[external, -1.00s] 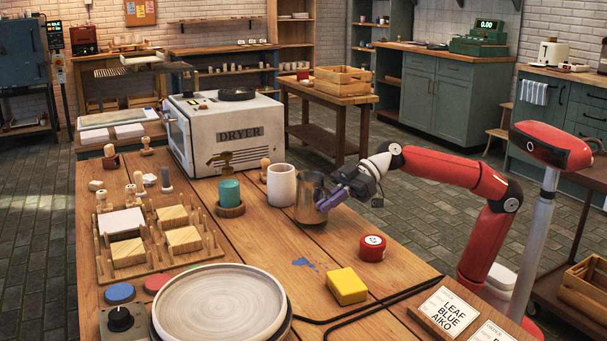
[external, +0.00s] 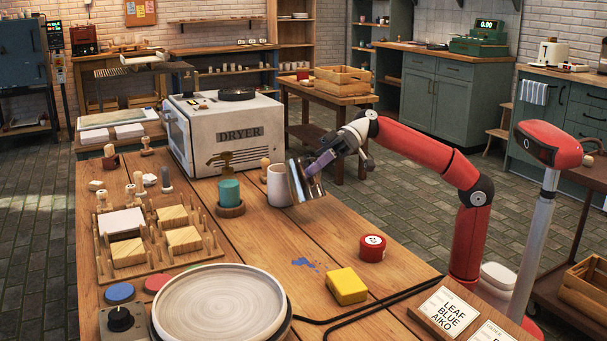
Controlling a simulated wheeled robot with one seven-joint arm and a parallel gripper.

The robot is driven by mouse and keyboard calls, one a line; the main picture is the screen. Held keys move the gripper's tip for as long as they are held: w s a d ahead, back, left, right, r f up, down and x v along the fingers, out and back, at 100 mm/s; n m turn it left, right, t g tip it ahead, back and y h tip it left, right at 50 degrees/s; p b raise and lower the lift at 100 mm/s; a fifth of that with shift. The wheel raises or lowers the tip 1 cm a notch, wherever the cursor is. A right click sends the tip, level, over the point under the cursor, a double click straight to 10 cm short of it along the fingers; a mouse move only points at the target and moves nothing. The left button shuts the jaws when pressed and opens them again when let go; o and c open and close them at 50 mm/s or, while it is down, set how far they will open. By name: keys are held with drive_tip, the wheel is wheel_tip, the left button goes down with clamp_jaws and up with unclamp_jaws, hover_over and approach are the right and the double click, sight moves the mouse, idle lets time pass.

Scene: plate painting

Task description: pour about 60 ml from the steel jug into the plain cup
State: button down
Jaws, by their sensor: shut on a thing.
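The steel jug (external: 298,184) is held up off the table, tilted to the left, with its upper part against or just in front of the plain white cup. My gripper (external: 318,165) is shut on the jug from its right side. The plain cup (external: 279,187) stands upright on the table directly left of the jug, partly covered by it. I cannot see inside the cup or the jug, and no stream of liquid shows.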

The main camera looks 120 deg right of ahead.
drive_tip(key=r, duration=0.1)
drive_tip(key=d+r, duration=0.1)
drive_tip(key=shift+w+d+r+m+y, duration=0.1)
drive_tip(key=shift+r+m+y, duration=0.2)
drive_tip(key=shift+r, duration=0.05)
drive_tip(key=shift+d+r+m+y, duration=0.25)
drive_tip(key=shift+d+m+y, duration=0.15)
drive_tip(key=shift+d+m, duration=0.4)
drive_tip(key=r+p, duration=0.1)
drive_tip(key=d+r+m+p, duration=0.1)
drive_tip(key=r+m+y+p, duration=0.1)
drive_tip(key=shift+w+d+r+t+p, duration=0.1)
drive_tip(key=shift+w+d+t+p, duration=0.05)
drive_tip(key=shift+d+t+p, duration=0.2)
drive_tip(key=shift+d, duration=0.15)
drive_tip(key=shift+m, duration=0.3)
drive_tip(key=shift+w+d+r+m+y+p, duration=0.1)
drive_tip(key=shift+d+r+m+y+p, duration=0.3)
drive_tip(key=shift+p, duration=0.4)
drive_tip(key=shift+d+r+m+p, duration=0.2)
drive_tip(key=shift+d+m+p, duration=0.25)
drive_tip(key=shift+d, duration=0.15)
drive_tip(key=shift+w+d+r+m+t+p, duration=0.1)
drive_tip(key=shift+d+r+m+t+p, duration=0.05)
drive_tip(key=shift+d+m+t+p, duration=0.15)
drive_tip(key=shift+w+d+r+m+t+p, duration=0.1)
drive_tip(key=shift+d+p, duration=0.1)
drive_tip(key=shift+d, duration=0.2)
